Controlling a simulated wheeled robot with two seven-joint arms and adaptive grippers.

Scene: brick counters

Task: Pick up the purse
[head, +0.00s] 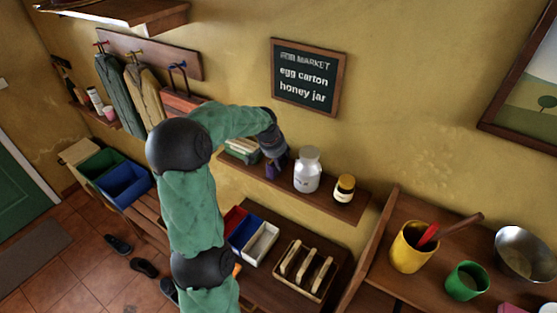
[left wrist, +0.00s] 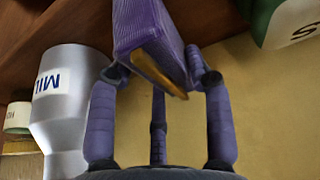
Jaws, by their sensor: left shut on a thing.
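The purse is purple with a gold-coloured edge; it fills the top middle of the left wrist view (left wrist: 150,32). My left gripper (left wrist: 155,75) is shut on it, with purple fingers on both sides. In the head view my left gripper (head: 276,162) is at the wall shelf, left of the milk can, and only a small dark purple patch shows there. The arm and gripper hide most of the purse in that view. I cannot tell whether the purse touches the shelf. My right gripper is in neither view.
A silver milk can (head: 308,170) stands close beside the gripper, with a dark jar (head: 344,189) further right on the wall shelf (head: 327,202). A green and white box (left wrist: 282,22) is close on the other side. Below are coloured bins (head: 262,243) and a wooden rack (head: 304,270).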

